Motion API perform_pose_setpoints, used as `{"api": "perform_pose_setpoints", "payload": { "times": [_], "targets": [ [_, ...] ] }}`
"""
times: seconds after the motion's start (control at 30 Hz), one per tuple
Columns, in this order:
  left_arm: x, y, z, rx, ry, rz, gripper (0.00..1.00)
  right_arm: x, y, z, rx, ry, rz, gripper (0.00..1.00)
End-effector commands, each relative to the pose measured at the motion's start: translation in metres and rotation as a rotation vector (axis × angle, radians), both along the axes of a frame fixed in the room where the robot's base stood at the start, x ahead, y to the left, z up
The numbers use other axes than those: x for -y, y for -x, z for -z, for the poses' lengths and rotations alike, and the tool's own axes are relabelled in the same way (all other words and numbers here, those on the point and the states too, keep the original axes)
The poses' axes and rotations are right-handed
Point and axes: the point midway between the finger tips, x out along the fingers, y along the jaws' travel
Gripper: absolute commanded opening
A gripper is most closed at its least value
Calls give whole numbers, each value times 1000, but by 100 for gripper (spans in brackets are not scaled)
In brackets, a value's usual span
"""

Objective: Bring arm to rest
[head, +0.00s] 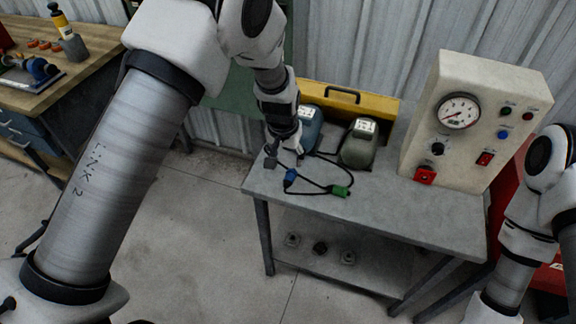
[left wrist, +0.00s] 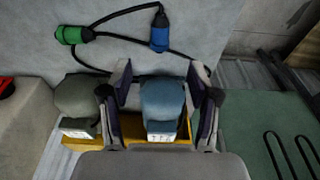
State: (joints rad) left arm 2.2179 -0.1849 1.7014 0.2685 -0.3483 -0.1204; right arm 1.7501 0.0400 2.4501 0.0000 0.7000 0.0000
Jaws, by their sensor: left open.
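My left gripper (head: 284,156) is low over the left end of the grey bench (head: 385,208), beside a blue device (head: 311,128). In the left wrist view, its two fingers (left wrist: 160,78) are spread, with the blue device (left wrist: 160,103) showing between them. I see no contact, but the gap is hard to judge. My left arm reaches across the picture from lower left. Part of my right arm (head: 535,215) stands at the right edge; its gripper is out of view.
A grey-green device (head: 359,144) stands right of the blue one. Cables end in a blue connector (head: 290,178) and a green connector (head: 341,191). Behind is a yellow toolbox (head: 375,104); right, a gauge panel (head: 468,120). A wooden workbench (head: 60,85) is at left. Open floor lies between.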

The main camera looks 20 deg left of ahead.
Motion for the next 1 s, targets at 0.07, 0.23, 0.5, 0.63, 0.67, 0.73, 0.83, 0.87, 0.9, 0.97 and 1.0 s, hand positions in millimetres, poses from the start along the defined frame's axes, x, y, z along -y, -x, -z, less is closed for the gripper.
{"api": "perform_pose_setpoints", "payload": {
  "times": [0.07, 0.23, 0.5, 0.63, 0.67, 0.73, 0.83, 0.87, 0.9, 0.97, 1.0],
  "targets": [
    [0, 1, -6, 0, 0, 0, 61, 0, 0, 0, 0, 0, 0, 0],
    [0, 2, -7, 0, 0, 1, 61, 0, 0, 0, 0, 0, 0, 0],
    [0, 2, -7, 0, 0, 1, 61, 0, 0, 0, 0, 0, 0, 0],
    [0, 2, -5, -3, 0, 1, 61, 0, 0, 0, 0, 0, 0, 0],
    [0, 4, -2, -9, 0, 0, 61, 0, 0, 0, 0, 0, 0, 0],
    [-2, 12, 16, -43, 4, -5, 61, 0, 0, 1, 0, 0, 0, 0],
    [-12, 48, 61, -152, 17, -32, 61, 0, 0, 1, 0, 0, 0, 0],
    [-16, 66, 75, -198, 18, -39, 61, 0, 0, 2, 0, 0, 0, 0],
    [-23, 94, 96, -259, 16, -47, 61, 0, 0, 2, 0, 0, 0, 0],
    [-36, 140, 127, -337, 10, -60, 61, 0, 0, 2, 0, 0, 0, 0],
    [-44, 172, 144, -378, 2, -67, 61, 0, 0, 2, 0, 0, 0, 0]
  ]
}}
